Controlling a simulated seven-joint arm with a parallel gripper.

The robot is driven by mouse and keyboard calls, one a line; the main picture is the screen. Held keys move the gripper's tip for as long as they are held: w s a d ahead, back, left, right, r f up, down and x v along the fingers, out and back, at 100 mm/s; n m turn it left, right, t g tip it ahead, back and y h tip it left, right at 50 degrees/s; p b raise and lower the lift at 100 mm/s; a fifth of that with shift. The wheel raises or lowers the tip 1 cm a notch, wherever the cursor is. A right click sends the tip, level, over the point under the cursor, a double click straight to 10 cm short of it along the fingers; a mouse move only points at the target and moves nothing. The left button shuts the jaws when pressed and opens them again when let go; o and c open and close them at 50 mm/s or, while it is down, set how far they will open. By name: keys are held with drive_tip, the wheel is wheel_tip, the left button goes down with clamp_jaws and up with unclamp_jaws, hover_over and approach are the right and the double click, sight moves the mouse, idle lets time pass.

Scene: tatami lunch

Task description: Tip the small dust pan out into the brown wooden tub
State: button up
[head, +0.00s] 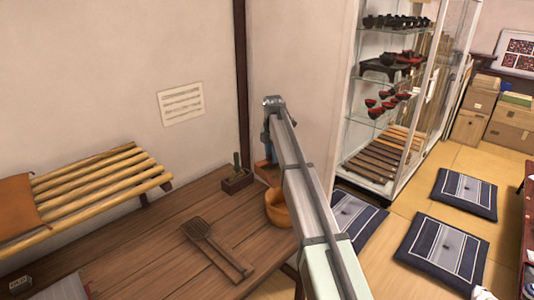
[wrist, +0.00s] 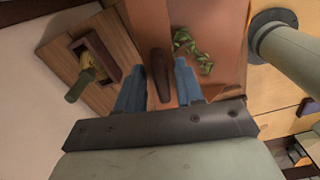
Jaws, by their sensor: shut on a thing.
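The small dust pan (wrist: 215,25) is orange-brown with a dark handle (wrist: 160,72). My gripper (wrist: 158,78) has its blue fingers on either side of this handle and is shut on it. Green leafy scraps (wrist: 187,44) lie on the pan in the wrist view. In the head view the pan (head: 265,173) shows partly below my gripper (head: 268,142), behind my arm. The brown wooden tub (head: 278,212) stands on the table at its right end, partly covered by my arm, in front of the pan in the picture. I cannot make out the tub in the wrist view.
A slotted wooden spatula (head: 215,245) lies on the wooden table (head: 160,245). A slatted bamboo rack (head: 100,190) is at left. A glass cabinet (head: 385,110) stands beyond.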

sight(273, 169)
drive_tip(key=shift+f, duration=1.9)
drive_tip(key=shift+s+d+f, duration=0.1)
drive_tip(key=shift+s+f, duration=0.1)
drive_tip(key=shift+s, duration=0.1)
drive_tip(key=shift+s+d+r+t+y, duration=0.3)
drive_tip(key=shift+s+t+y, duration=0.15)
drive_tip(key=shift+t, duration=0.15)
drive_tip(key=shift+s+d+r+t+y, duration=0.3)
drive_tip(key=shift+s+t+y, duration=0.1)
drive_tip(key=shift+t, duration=0.2)
drive_tip(key=shift+s+d+r+t+y, duration=0.1)
drive_tip(key=shift+s+d+t+y, duration=0.3)
drive_tip(key=shift+s+t, duration=0.35)
drive_tip(key=shift+s+d+r+t+y, duration=0.25)
drive_tip(key=shift+s+d+t+y, duration=0.2)
drive_tip(key=shift+t, duration=0.25)
drive_tip(key=shift+s+d+r+t+y, duration=0.25)
drive_tip(key=shift+s+t+y, duration=0.1)
drive_tip(key=shift+t+y, duration=0.25)
drive_tip(key=shift+a, duration=0.1)
